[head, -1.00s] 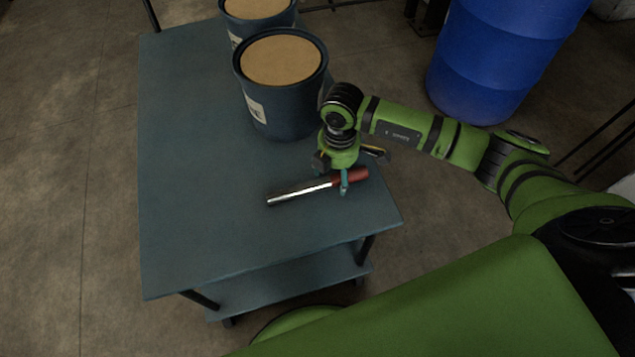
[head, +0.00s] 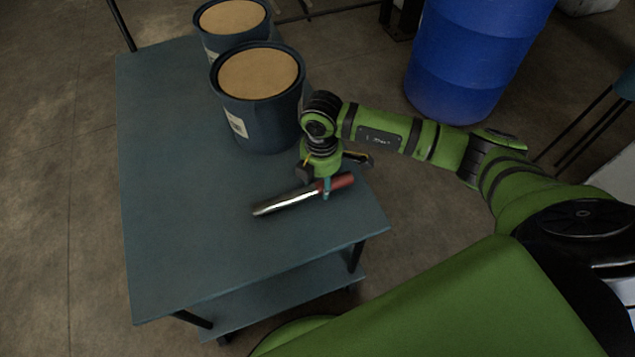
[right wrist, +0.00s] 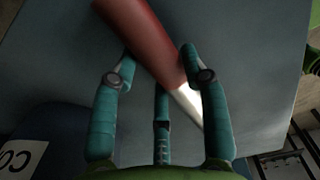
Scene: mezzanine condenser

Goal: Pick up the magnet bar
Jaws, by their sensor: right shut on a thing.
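The magnet bar (head: 285,202) is a shiny silver rod with a red handle (head: 343,181). It is over the blue-grey cart top near its right edge, slanting up to the right. I cannot tell whether it touches the surface. My right gripper (head: 326,188) comes from above and is shut on the bar around the inner end of the red handle. In the right wrist view, the teal fingers (right wrist: 160,72) stand on both sides of the bar (right wrist: 150,40), with the red part running between them and the silver part behind the right finger. My left gripper is not in view.
Two dark blue tubs with tan tops (head: 258,100) (head: 232,20) stand on the cart (head: 180,220), behind the bar. The front and left of the cart top are clear. A large blue drum (head: 470,60) stands on the floor beyond my right arm.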

